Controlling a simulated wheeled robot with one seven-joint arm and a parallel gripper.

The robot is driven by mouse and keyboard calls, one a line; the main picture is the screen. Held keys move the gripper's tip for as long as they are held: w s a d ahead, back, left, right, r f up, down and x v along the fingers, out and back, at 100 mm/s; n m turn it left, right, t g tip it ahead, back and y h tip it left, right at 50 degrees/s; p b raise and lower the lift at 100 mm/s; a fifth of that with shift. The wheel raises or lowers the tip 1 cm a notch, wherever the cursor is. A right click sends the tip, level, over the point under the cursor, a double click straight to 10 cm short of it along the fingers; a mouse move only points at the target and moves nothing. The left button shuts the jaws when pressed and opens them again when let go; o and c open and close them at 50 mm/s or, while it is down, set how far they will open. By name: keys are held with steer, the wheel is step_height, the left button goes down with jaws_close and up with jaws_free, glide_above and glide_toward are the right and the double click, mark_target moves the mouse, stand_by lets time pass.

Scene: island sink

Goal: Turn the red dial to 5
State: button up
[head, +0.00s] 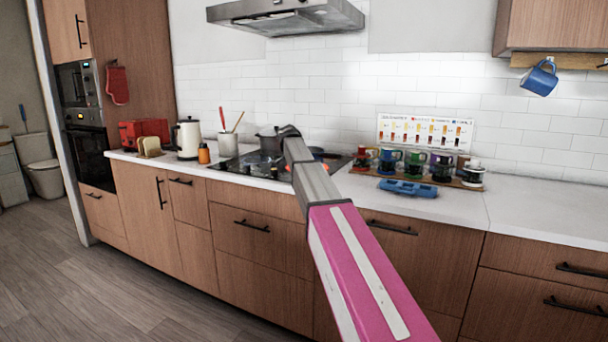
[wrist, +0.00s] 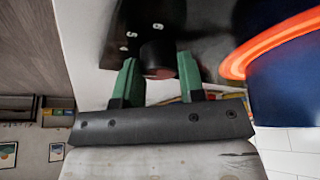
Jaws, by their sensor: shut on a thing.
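The dial (wrist: 158,58) is a short dark knob with a dull reddish face, on the black cooktop panel (wrist: 115,45) in the wrist view. In the head view my arm reaches to the cooktop (head: 228,164) and hides the dial and my fingers. Which mark the dial points to cannot be told.
In the head view a grey pot (head: 268,138) is on the cooktop. A blue object (head: 408,188) and several coffee drippers stand to the right on the white counter.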

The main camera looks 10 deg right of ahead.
steer(key=m+g, duration=0.1)
steer(key=m, duration=0.2)
steer(key=shift+w+m, duration=0.1)
steer(key=shift+m, duration=0.2)
steer(key=shift+m+g+y, duration=0.4)
steer(key=shift+m+g, duration=0.5)
steer(key=shift+m, duration=0.9)
steer(key=o, duration=0.9)
